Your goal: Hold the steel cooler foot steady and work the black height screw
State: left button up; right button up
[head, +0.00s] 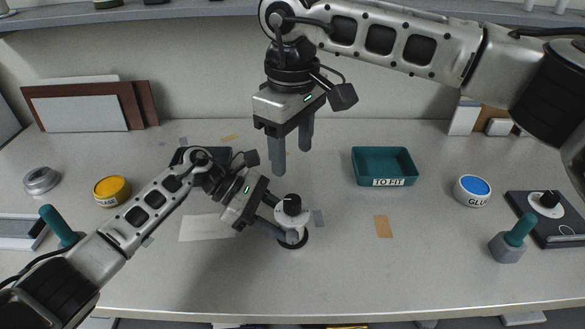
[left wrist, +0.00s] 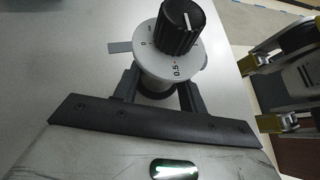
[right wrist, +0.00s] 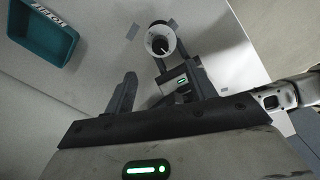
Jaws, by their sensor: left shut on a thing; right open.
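The cooler foot (head: 291,219) stands upright on the bench, with a pale body, a dark ring at its base and the black height screw (head: 292,202) on top. In the left wrist view the screw (left wrist: 181,25) is a ribbed knob with a white line, above a pale dial (left wrist: 180,66) marked 0 and 0.5. My left gripper (head: 283,232) is shut on the foot's body, below the dial. My right gripper (head: 292,160) is open and empty, pointing down, above and apart from the screw. The foot (right wrist: 160,40) also shows beyond its fingers in the right wrist view.
A teal tray (head: 384,182) labelled TO FIT stands to the right at the back. A blue-lidded glue tub (head: 473,191), a teal-handled tool (head: 513,237) and a dark plate (head: 552,219) with another dial are further right. A yellow tub (head: 111,190) is at the left. The front bench is clear.

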pick_arm(q)
jog(key=o, duration=1.4)
jog(key=shift+c, duration=0.2)
pick_arm(e)
jog(key=shift+r, duration=0.55)
pick_arm(q)
jog(key=v, duration=1.2)
